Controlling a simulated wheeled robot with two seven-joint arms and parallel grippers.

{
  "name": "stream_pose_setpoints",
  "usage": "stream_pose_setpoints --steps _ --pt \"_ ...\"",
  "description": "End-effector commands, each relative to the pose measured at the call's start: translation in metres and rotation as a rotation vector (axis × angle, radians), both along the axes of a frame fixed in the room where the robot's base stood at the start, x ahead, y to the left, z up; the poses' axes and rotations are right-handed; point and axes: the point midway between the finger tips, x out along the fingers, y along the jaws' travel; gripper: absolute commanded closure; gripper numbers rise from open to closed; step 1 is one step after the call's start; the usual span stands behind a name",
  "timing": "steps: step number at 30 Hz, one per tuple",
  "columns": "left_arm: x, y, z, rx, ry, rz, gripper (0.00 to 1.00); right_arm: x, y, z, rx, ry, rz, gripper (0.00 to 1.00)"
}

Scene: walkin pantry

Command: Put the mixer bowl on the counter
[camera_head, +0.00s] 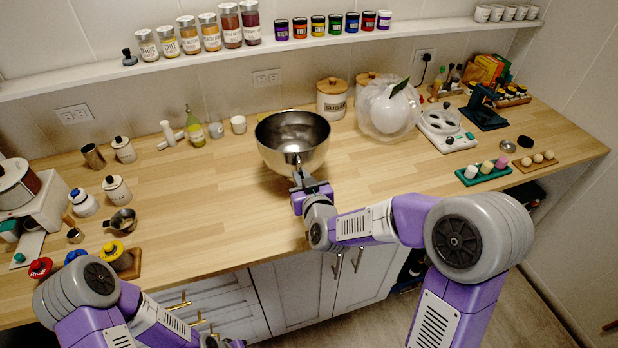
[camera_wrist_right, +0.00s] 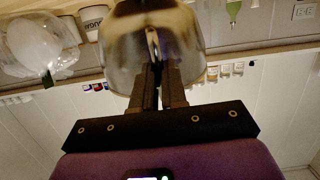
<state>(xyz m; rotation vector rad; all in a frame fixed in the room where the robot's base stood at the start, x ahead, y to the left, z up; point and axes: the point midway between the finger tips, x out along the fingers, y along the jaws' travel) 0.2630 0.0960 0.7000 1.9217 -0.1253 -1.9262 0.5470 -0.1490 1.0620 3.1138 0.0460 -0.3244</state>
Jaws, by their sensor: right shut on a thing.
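The shiny metal mixer bowl (camera_head: 285,148) is upright over the middle of the wooden counter (camera_head: 225,210). I cannot tell whether its base touches the counter or hangs just above it. My right gripper (camera_head: 302,180) is shut on the near side of the bowl. In the right wrist view, the dark fingers (camera_wrist_right: 159,78) are closed together against the bowl (camera_wrist_right: 122,60), which shows upside down. My left arm is low at the left front of the counter, and its gripper (camera_head: 222,342) is mostly cut off by the bottom edge, its jaws unclear.
Behind the bowl stand a sugar canister (camera_head: 332,100) and a white round thing in clear wrap (camera_head: 390,108). Several jars and cups crowd the left side.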

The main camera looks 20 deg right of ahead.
Motion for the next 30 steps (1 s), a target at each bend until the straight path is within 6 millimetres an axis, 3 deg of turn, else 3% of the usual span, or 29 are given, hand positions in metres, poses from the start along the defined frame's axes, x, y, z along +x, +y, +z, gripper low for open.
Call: stream_pose_setpoints --steps 1,4,8,15,23,30 --pt "-0.001 0.0 -0.014 0.0 0.001 0.001 0.57 0.002 0.015 0.012 0.003 -0.031 0.022 1.0" --pt "-0.001 0.0 -0.025 0.001 0.001 0.001 0.57 0.002 0.035 0.032 0.006 -0.047 0.054 1.0" --pt "-0.001 0.001 -0.034 0.001 0.001 0.001 0.57 0.0 0.049 0.04 0.01 -0.054 0.078 1.0" --pt "-0.001 0.0 -0.048 0.001 0.001 0.001 0.57 -0.001 0.049 0.001 0.009 -0.051 0.08 1.0" --pt "-0.001 0.0 -0.054 0.001 0.001 0.001 0.57 -0.001 0.049 -0.017 0.01 -0.055 0.08 1.0" --pt "-0.001 0.0 -0.065 0.0 0.001 0.001 0.57 -0.001 0.05 -0.048 0.01 -0.053 0.081 1.0"
